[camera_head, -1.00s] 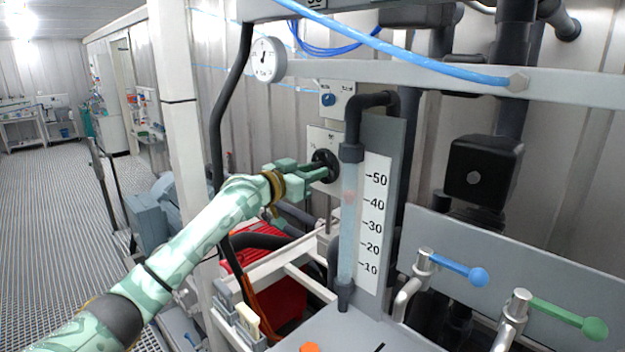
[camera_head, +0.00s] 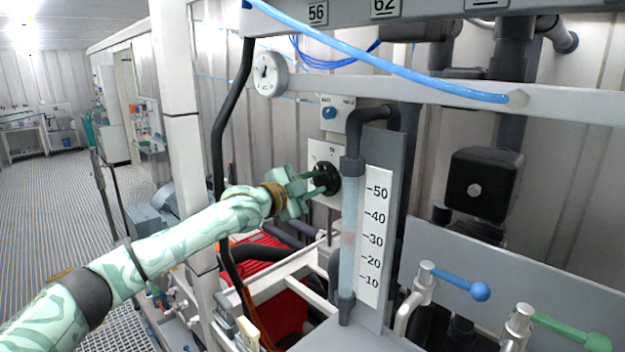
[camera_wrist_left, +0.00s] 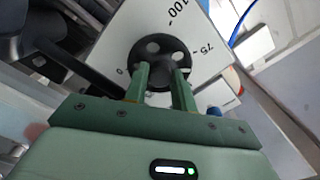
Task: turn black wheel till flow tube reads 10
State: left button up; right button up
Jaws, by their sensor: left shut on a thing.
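The black wheel (camera_head: 329,177) is on a pale panel with a printed dial beside the flow tube. It also shows in the wrist view (camera_wrist_left: 160,48), with 75 and 100 printed around it. My left gripper (camera_head: 317,181) is shut on the wheel; both its fingers (camera_wrist_left: 162,86) reach the wheel's face in the wrist view. The flow tube (camera_head: 349,205) is clear and upright, with a white scale (camera_head: 374,235) marked 10 to 50. A faint reddish float (camera_head: 348,239) sits in it at about 30. My right gripper is out of view.
A round gauge (camera_head: 269,75) hangs upper left of the wheel. A blue knob (camera_head: 329,113) is just above the wheel panel. A blue-handled valve (camera_head: 480,291) and a green-handled valve (camera_head: 597,342) stand at lower right.

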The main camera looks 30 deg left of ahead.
pick_arm(q)
jog(key=m+p, duration=0.3)
jog(key=m, duration=0.2)
jog(key=shift+r+m+p, duration=0.15)
jog(key=shift+m+p, duration=0.15)
jog(key=m+p, duration=0.1)
jog(key=m, duration=0.1)
jog(key=shift+m, duration=0.3)
jog(key=m+p, duration=0.1)
jog(key=m, duration=0.1)
jog(key=shift+m, duration=0.4)
jog(key=m+p, duration=0.1)
jog(key=m, duration=0.4)
jog(key=shift+d+f+m, duration=0.1)
jog(key=shift+f+m, duration=0.1)
jog(key=shift+m, duration=2.2)
jog(key=shift+p, duration=0.3)
jog(key=o, duration=1)
jog(key=shift+r, duration=0.1)
